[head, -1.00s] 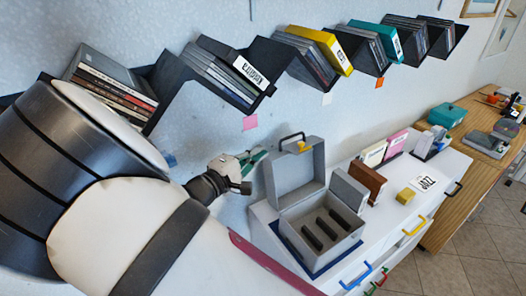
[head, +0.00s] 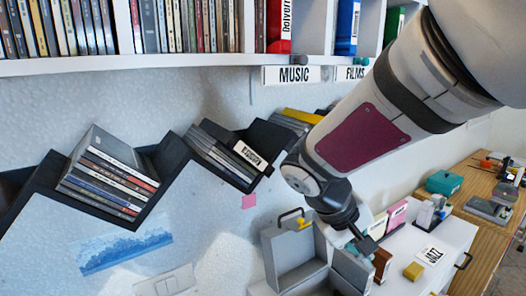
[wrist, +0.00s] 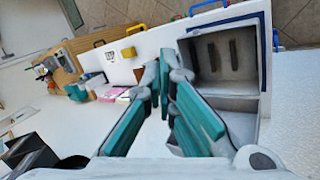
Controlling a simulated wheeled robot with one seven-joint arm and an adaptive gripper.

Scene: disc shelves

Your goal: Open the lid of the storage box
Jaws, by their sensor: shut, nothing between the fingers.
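The storage box is grey, and its lid (head: 296,250) stands open and upright, with a black handle (head: 291,213) and a yellow latch (head: 304,224) on its top edge. The box body is cut off by the bottom of the head view. My gripper (wrist: 163,78) has teal fingers, is shut and holds nothing. In the wrist view it is left of the box opening. In the head view my gripper (head: 364,243) is right of the lid and apart from it.
A grey block (head: 351,268) and a brown block (head: 381,262) stand right of the lid. A yellow cube (head: 413,271) and a JAZZ card (head: 432,254) lie on the white cabinet top (head: 453,238). Zigzag disc shelves (head: 150,200) hang on the wall.

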